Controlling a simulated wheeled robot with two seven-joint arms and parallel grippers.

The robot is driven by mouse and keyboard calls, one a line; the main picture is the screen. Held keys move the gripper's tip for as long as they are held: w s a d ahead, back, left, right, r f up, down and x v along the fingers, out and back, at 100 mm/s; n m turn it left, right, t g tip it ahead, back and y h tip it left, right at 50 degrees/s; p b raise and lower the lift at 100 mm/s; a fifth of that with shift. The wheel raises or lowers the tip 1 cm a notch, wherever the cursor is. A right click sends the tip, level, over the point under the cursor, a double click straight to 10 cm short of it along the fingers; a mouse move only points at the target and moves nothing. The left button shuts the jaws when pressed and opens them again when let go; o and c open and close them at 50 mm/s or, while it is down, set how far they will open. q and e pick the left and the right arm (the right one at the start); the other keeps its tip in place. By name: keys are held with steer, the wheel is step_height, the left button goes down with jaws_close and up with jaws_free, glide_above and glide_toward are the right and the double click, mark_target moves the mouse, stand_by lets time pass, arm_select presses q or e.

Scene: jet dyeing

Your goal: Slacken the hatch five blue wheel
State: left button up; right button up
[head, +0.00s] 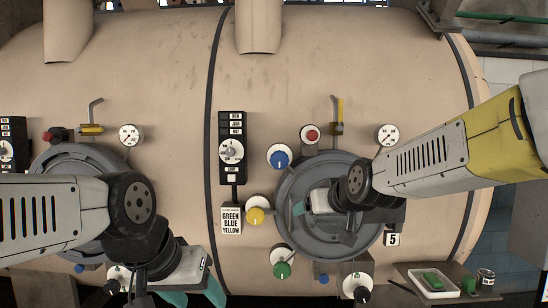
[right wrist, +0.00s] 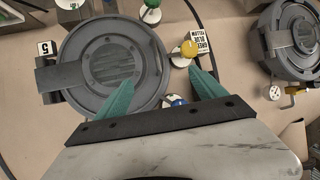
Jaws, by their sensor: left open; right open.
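Hatch five (head: 330,238), a round grey lid marked by a "5" plate (head: 392,239), is on the right of the beige vessel. Its blue wheel (head: 279,156), a blue knob on a white disc, is at the hatch's upper left. In the right wrist view the blue wheel (right wrist: 174,100) is partly hidden by my gripper's dark edge. My right gripper (head: 298,208) is over the hatch, open and empty; in the right wrist view its teal fingers (right wrist: 158,68) are spread apart, not touching the wheel. My left gripper (head: 195,296) is open and empty at the lower left.
A yellow wheel (head: 256,215) and a green wheel (head: 282,268) also ring hatch five. A placard (head: 232,220) reads green, blue, yellow. A red knob (head: 310,135), a yellow-handled valve (head: 337,120) and a gauge (head: 387,134) stand above. A tray (head: 460,293) is at lower right.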

mark_target(280, 164)
steer(key=w+a+r+t, duration=0.2)
steer(key=w+t, duration=0.1)
steer(key=w, duration=0.3)
steer(key=w+a+r+n+t, duration=0.1)
steer(key=w+a+r+t, duration=0.1)
steer(key=w, duration=0.5)
steer(key=w+a+r+t, duration=0.2)
steer(key=w+a+t, duration=0.2)
steer(key=w, duration=0.3)
steer(key=shift+a+r+n, duration=0.2)
steer(key=shift+n, duration=0.1)
steer(key=shift+w+a+r+t+h, duration=0.1)
steer(key=shift+w+a+t+h, duration=0.15)
steer(key=shift+t+h, duration=0.2)
steer(key=x, duration=0.7)
steer(key=shift+w+r, duration=0.2)
steer(key=shift+w, duration=0.1)
steer(key=c, duration=1.4)
steer(key=shift+o, duration=0.2)
